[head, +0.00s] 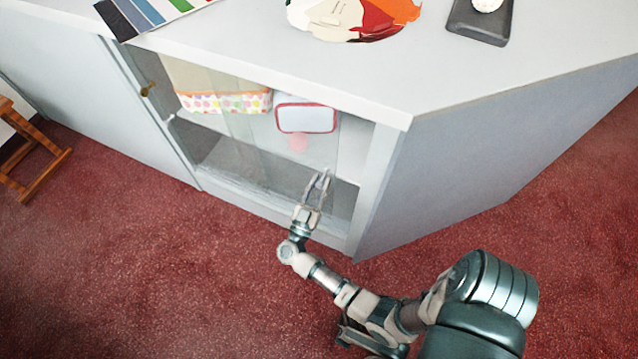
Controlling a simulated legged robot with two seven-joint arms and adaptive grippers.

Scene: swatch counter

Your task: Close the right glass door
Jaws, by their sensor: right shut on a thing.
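The right glass door (282,165) is a clear panel in the front of the white counter cabinet (480,150). My right gripper (323,177) is at the lower right part of this door, near that edge. It is shut on the glass door, though the fine contact is hard to see. My left gripper is out of view.
A polka-dot box (225,102) sits inside on the upper shelf. Colour strips (150,14), a painted palette (352,18) and a dark tray (480,28) lie on top. A wooden stand (40,175) stands left on red carpet.

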